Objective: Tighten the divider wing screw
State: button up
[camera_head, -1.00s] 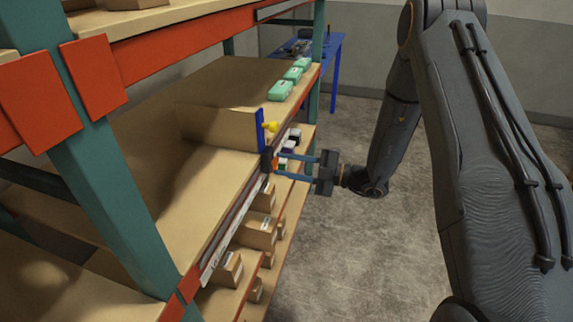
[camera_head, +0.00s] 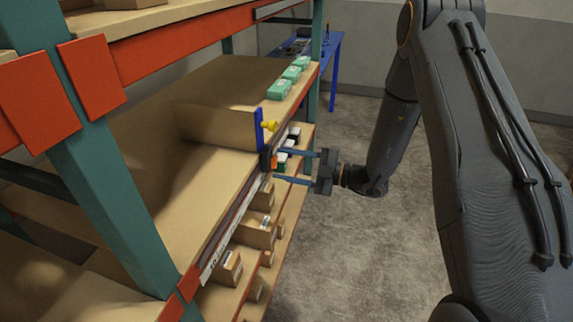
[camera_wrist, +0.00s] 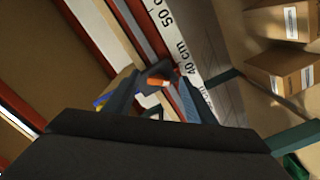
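The divider is a tan panel (camera_head: 215,125) with a blue front plate (camera_head: 259,130), standing on the middle shelf. A yellow knob (camera_head: 270,126) sticks out of the plate. Below it, a dark clamp (camera_head: 266,158) sits at the shelf's front edge with a small orange piece, seemingly the wing screw (camera_head: 274,161). My gripper (camera_head: 277,165) is open, with one finger above and one below the orange piece. The wrist view also shows the orange screw (camera_wrist: 158,81) against the dark clamp, ahead of the gripper. Whether a finger touches it, I cannot tell.
A scale strip (camera_wrist: 190,66) marked in centimetres runs along the shelf edge. Green boxes (camera_head: 280,89) stand on the shelf beyond the divider. Cardboard boxes (camera_head: 257,233) sit on the lower shelf. A teal rack post (camera_head: 110,200) is at left. The floor (camera_head: 340,260) beside the rack is clear.

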jog(key=b+v, duration=0.2)
jog(key=v, duration=0.5)
jog(key=shift+s+d+b, duration=0.15)
jog(key=shift+d+b, duration=0.2)
